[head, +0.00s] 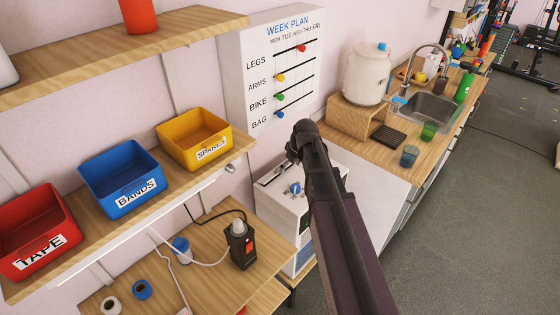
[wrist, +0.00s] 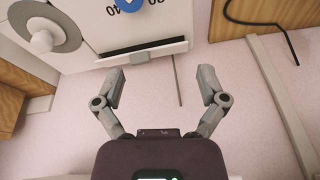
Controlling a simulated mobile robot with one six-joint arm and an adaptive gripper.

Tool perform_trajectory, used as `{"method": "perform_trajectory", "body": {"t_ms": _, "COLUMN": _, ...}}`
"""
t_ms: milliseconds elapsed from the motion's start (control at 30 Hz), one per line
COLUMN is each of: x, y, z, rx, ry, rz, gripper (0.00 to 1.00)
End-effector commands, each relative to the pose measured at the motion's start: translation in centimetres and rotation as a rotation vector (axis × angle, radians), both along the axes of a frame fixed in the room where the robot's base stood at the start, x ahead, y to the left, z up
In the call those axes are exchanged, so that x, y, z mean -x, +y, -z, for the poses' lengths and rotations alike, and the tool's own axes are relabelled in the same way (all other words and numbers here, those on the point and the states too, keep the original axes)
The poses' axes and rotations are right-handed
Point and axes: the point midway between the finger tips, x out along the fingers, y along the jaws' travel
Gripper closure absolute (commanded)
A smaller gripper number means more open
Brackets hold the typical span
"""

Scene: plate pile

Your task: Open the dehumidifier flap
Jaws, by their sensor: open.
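The dehumidifier is a white box (head: 282,208) on the floor side of the wooden bench, with a blue knob (head: 295,188) on it; my arm hides part of it. In the wrist view its white front (wrist: 90,25) fills the upper left, with the blue knob (wrist: 130,4), upside-down numbers and a round white knob on a grey disc (wrist: 42,40). A white strip with a dark edge and small grey tab (wrist: 139,58) looks like the flap; whether it is shut I cannot tell. My gripper (wrist: 160,73) is open and empty, its fingers below the strip. The head view hides it.
A shelf holds red (head: 38,232), blue (head: 120,178) and yellow bins (head: 194,138). A black device with a red switch (head: 241,245) and cables sits on the lower bench (head: 205,285). A week-plan board (head: 275,75) stands behind my arm. Open floor (head: 460,220) lies right.

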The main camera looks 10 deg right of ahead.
Motion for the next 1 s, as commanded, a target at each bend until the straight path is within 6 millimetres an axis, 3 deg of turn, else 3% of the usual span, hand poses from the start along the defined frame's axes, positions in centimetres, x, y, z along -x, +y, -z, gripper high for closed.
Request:
{"method": "perform_trajectory", "body": {"t_ms": 33, "x": -2.4, "y": -0.5, "z": -1.3, "rx": -0.006, "ry": -0.027, "rz": -0.034, "gripper": 0.09}}
{"method": "perform_trajectory", "body": {"t_ms": 100, "x": -4.2, "y": -0.9, "z": -2.0, "rx": -0.01, "ry": -0.064, "rz": -0.08, "gripper": 0.09}}
{"method": "perform_trajectory", "body": {"t_ms": 267, "x": -6.5, "y": -1.5, "z": -2.9, "rx": -0.012, "ry": -0.117, "rz": -0.143, "gripper": 0.09}}
{"method": "perform_trajectory", "body": {"t_ms": 1000, "x": -7.0, "y": -1.5, "z": -1.9, "rx": -0.011, "ry": -0.127, "rz": -0.153, "gripper": 0.09}}
